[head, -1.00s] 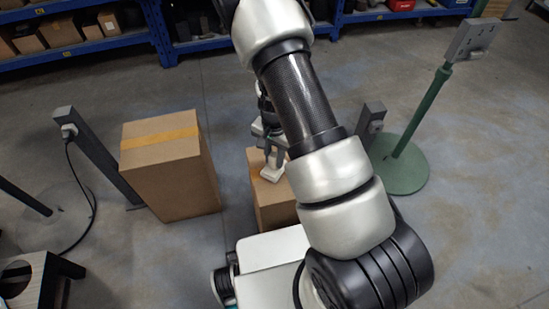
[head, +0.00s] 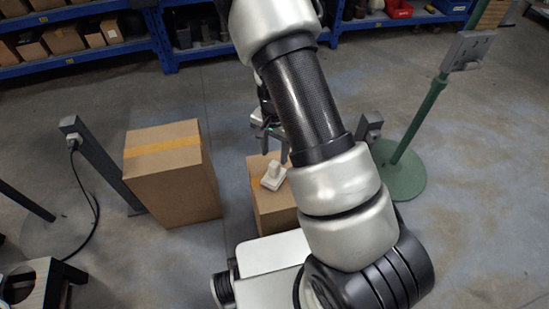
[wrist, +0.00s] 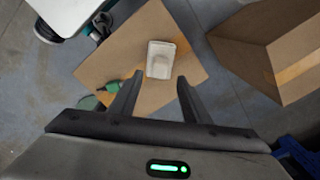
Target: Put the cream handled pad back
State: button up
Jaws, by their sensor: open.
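The cream handled pad (head: 273,177) lies on top of the smaller cardboard box (head: 270,207), its handle pointing up. In the wrist view the pad (wrist: 161,59) lies on the box top (wrist: 127,57), just beyond my fingertips. My gripper (head: 275,150) is above and behind the pad in the head view, partly hidden by my arm. In the wrist view my gripper (wrist: 158,84) is open, its two fingers apart with nothing between them. The pad is apart from both fingers.
A taller taped cardboard box (head: 172,175) stands to the left. A green stand (head: 405,170) is at the right, and blue shelves (head: 165,40) run along the back. Bare floor lies between.

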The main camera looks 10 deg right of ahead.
notch_tip(320, 180, up, 4)
jog(key=shift+f+p, duration=0.15)
jog(key=shift+p, duration=0.25)
jog(key=s+a+r+n+t+y, duration=0.1)
jog(key=s+a+r+n, duration=0.1)
jog(key=r, duration=0.8)
jog(key=s+a+r+n+t+y, duration=0.1)
jog(key=s+r+n, duration=0.1)
jog(key=r, duration=0.8)
jog(key=s+d+r+n+t+h, duration=0.2)
jog(key=s+r+n, duration=0.3)
jog(key=s+r, duration=0.9)
jog(key=shift+s+d+t, duration=0.45)
jog(key=shift+s+t, duration=0.05)
jog(key=shift+t, duration=0.3)
notch_tip(320, 180, up, 22)
jog(key=p, duration=2.1)
jog(key=shift+p, duration=0.4)
